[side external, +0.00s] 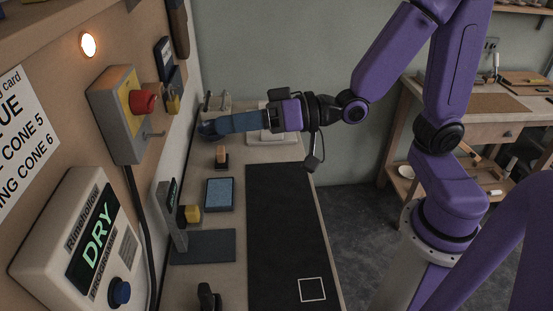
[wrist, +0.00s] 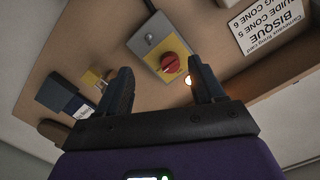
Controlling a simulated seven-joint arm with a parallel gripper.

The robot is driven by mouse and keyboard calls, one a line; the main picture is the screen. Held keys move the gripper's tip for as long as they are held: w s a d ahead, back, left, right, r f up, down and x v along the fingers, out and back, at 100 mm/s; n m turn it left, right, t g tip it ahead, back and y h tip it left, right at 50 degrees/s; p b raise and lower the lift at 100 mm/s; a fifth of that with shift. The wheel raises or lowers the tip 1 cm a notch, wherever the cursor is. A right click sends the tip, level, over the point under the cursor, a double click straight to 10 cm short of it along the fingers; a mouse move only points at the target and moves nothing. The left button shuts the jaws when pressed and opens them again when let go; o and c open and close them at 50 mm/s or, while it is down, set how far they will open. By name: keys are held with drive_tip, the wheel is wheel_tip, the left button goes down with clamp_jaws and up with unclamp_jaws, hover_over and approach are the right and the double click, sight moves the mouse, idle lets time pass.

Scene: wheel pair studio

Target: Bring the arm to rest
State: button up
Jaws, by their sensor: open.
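My gripper (side external: 205,128) is at the far end of the bench in the side external view, pointing left toward the panel wall. It is held above the bench top. In the wrist view my gripper (wrist: 163,84) shows two dark fingers spread apart with nothing between them. Beyond the fingers is the wall panel with a grey and yellow switch box (wrist: 150,40) and its red knob (wrist: 171,63). The same switch box (side external: 112,110) is on the panel at the left of the side external view.
The bench carries a dark mat (side external: 285,220) with a white square outline, a blue pad (side external: 219,194), a small yellow block (side external: 193,213) and a dark stand (side external: 205,247). A controller reading DRY (side external: 120,285) is at lower left. A lamp (side external: 88,44) glows on the panel. The mat is clear.

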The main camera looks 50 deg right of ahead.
drive_tip(key=s+d+f+n+g+h, duration=0.75)
drive_tip(key=s+f+g, duration=0.2)
drive_tip(key=s, duration=0.45)
drive_tip(key=s+d+n+g+h, duration=0.1)
drive_tip(key=s+d+g+h, duration=0.1)
drive_tip(key=s+d+h, duration=0.2)
drive_tip(key=d, duration=0.3)
drive_tip(key=shift+s+f+n, duration=0.35)
drive_tip(key=shift+o, duration=0.3)
drive_tip(key=shift+d+h, duration=0.1)
drive_tip(key=shift+h, duration=0.15)
idle(0.7)
